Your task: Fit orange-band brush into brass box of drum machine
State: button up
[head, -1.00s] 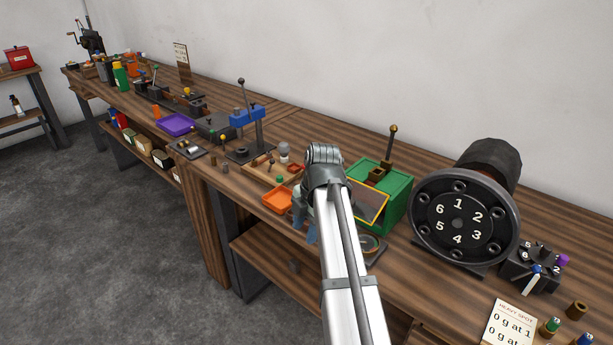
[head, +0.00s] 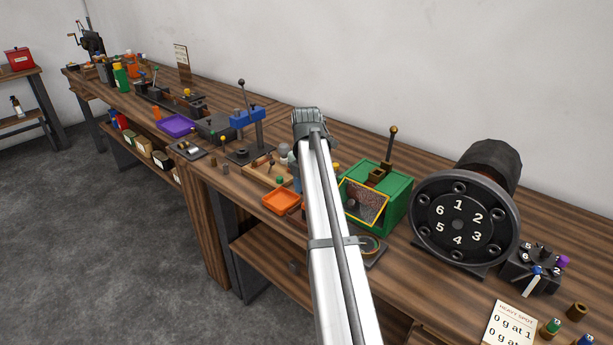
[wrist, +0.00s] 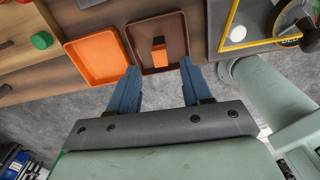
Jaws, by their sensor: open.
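A dark brush with an orange band (wrist: 158,54) lies in a brown tray (wrist: 134,30) in the wrist view. My gripper (wrist: 159,72) has its two blue fingers spread and empty, at the tray's near edge, with the brush beyond and between the fingertips. I cannot tell for certain which part is the brass box.
An orange tray (wrist: 95,60) sits left of the brown one and shows in the head view (head: 281,201). A green round knob (wrist: 41,41) is farther left. A large numbered black disc (head: 463,222) stands right of the green machine. The bench front edge is close.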

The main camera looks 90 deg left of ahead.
notch_tip(320, 180, down, 7)
jog(key=shift+f, duration=0.2)
dwell(0.3)
jog(key=shift+c, duration=0.5)
grip_shut()
jog(key=shift+c, duration=0.7)
grip_release()
jog(key=shift+r, duration=1.05)
jog(key=shift+c, duration=0.2)
grip_shut()
